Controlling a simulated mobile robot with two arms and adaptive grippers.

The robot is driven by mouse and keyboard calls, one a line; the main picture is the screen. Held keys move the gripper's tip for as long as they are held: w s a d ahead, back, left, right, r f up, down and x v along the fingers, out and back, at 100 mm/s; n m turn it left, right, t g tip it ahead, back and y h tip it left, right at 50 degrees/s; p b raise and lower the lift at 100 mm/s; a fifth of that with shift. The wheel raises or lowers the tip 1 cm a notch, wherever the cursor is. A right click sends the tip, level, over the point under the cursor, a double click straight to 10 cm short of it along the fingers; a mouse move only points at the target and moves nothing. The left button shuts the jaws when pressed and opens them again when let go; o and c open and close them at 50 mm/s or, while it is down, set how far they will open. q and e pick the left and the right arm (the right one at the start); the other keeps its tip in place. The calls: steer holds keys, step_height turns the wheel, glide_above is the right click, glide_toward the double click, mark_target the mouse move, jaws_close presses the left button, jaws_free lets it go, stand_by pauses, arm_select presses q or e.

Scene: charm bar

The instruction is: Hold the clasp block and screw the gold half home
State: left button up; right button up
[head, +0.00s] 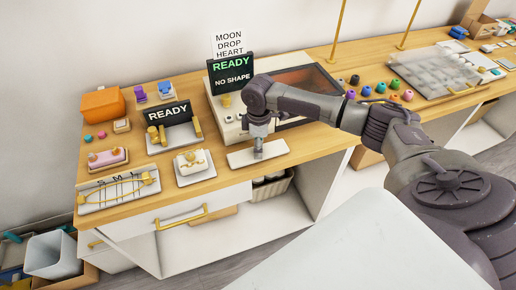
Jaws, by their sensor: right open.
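My right gripper (258,153) points down over a flat white plate (277,149) near the front edge of the wooden bench. Its jaws are open, and I see nothing between them. A small whitish block with gold parts (191,159) sits on a white tray (196,178) to the left of the gripper. It may be the clasp block; I cannot make out its two halves. A grey fixture with gold pieces (182,138) stands behind it, under a dark "READY" sign (168,113). My left gripper is out of view.
A dark "READY / NO SHAPE" screen (231,72) stands on a white machine behind my right arm. A tray with gold chains (118,192) lies at the left front, near a pink block (107,157). Coloured beads (394,85) are scattered right of my arm.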

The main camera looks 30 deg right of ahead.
jaws_close()
steer(key=shift+r, duration=0.1)
steer(key=shift+w+r+b, duration=0.1)
steer(key=shift+r+b, duration=0.2)
steer(key=shift+r, duration=0.3)
step_height(320, 180, up, 3)
steer(key=shift+f+b, duration=0.1)
steer(key=shift+b, duration=0.45)
steer(key=s+d+r+b, duration=0.2)
steer(key=s+d+r, duration=0.5)
steer(key=s, duration=0.2)
steer(key=shift+s, duration=0.2)
